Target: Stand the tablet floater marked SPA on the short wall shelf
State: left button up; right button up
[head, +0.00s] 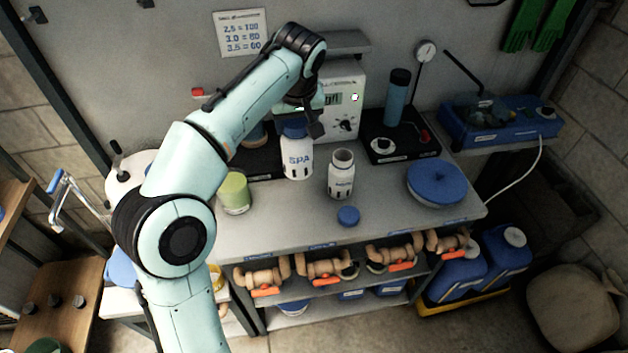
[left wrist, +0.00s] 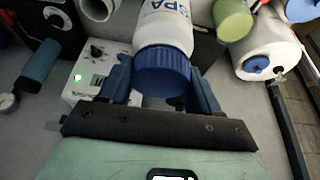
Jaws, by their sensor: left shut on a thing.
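The tablet floater marked SPA (head: 297,160) is a white bottle with a blue cap, upright at the back of the grey workbench. My left gripper (head: 303,122) is above it, shut on its cap. In the left wrist view the floater (left wrist: 165,40) shows upside down, its blue cap between my gripper's two fingers (left wrist: 160,78). I cannot tell whether its base touches the bench. A short grey wall shelf (head: 345,42) is on the back wall, above a white device and partly behind my left arm. My right gripper is not in view.
An open white bottle (head: 341,180) stands right of the floater, with a loose blue cap (head: 348,216) in front. A green-lidded jar (head: 234,192) is to the left. The white device (head: 345,100) stands behind. A blue round lid (head: 436,182) lies at right.

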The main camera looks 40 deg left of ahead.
aim_at(298, 173)
pick_arm(q)
notch_tip(298, 173, down, 10)
jog(key=shift+s+f+b, duration=0.1)
jog(key=shift+f+b, duration=0.05)
jog(key=shift+b, duration=1)
jog(key=shift+f+b, duration=0.4)
jog(key=shift+f, duration=2.1)
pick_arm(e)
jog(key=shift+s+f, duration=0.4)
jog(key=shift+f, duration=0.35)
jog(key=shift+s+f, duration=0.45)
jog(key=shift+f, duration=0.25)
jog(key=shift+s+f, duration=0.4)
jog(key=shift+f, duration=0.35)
pick_arm(q)
jog(key=shift+f, duration=0.2)
jog(key=o, duration=1.5)
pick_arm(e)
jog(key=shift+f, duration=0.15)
